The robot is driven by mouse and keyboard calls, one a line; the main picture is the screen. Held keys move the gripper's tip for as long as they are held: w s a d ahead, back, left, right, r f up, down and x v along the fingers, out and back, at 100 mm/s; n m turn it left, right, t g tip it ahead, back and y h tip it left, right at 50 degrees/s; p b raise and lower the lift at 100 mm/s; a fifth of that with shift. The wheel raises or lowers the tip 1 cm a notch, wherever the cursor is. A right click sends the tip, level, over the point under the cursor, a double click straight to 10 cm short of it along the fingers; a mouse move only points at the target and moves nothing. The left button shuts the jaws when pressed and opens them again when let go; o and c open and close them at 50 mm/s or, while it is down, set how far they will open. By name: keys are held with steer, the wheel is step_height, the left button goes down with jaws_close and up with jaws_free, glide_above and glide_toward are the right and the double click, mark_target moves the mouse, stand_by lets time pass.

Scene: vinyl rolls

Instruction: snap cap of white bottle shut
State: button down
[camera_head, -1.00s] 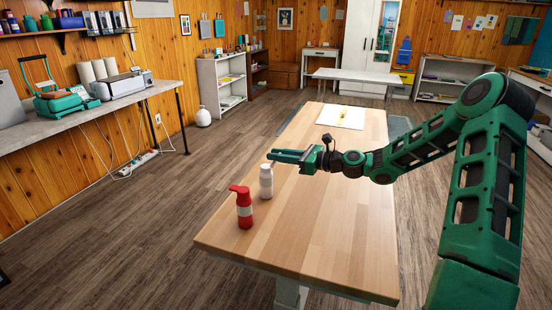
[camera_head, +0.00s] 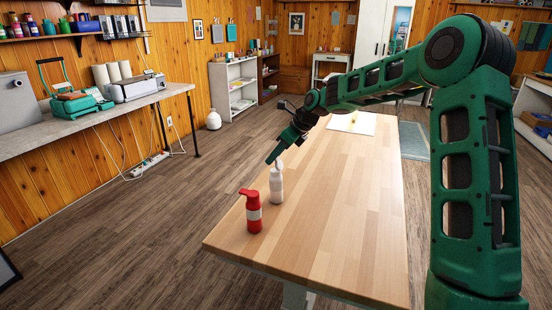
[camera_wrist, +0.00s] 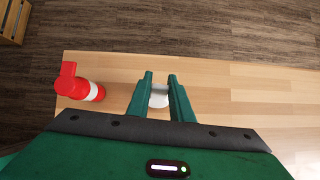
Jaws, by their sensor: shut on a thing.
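The white bottle (camera_head: 276,188) stands upright on the wooden table (camera_head: 335,220), near its left edge. A narrow white part, seemingly its raised cap (camera_head: 279,167), shows at the top. My gripper (camera_head: 269,160) slants down to the bottle's top from behind. In the wrist view, white of the bottle (camera_wrist: 159,97) shows between the two fingers of my gripper (camera_wrist: 161,82), which are shut on its top part, seemingly the cap. The fingers partly hide the bottle there, and the cap's exact angle is unclear.
A red bottle (camera_head: 254,214) with a white band and a red top stands close to the white bottle, in front and to the left. A white sheet (camera_head: 351,123) lies at the table's far end. The table's middle and right are clear.

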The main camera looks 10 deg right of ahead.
steer(key=shift+w+a+f+g+h, duration=0.2)
steer(key=shift+a+g+h, duration=0.15)
steer(key=shift+g+h, duration=0.1)
steer(key=shift+w+a+f+g+h, duration=0.2)
steer(key=shift+a+g+h, duration=0.1)
steer(key=shift+g+h, duration=0.15)
steer(key=shift+w+a+f+g+h, duration=0.2)
steer(key=shift+f+g+h, duration=0.15)
steer(key=shift+g+h, duration=0.25)
steer(key=shift+w+a+f+g+h, duration=0.2)
steer(key=shift+f+g+h, duration=0.15)
steer(key=shift+g+h, duration=0.25)
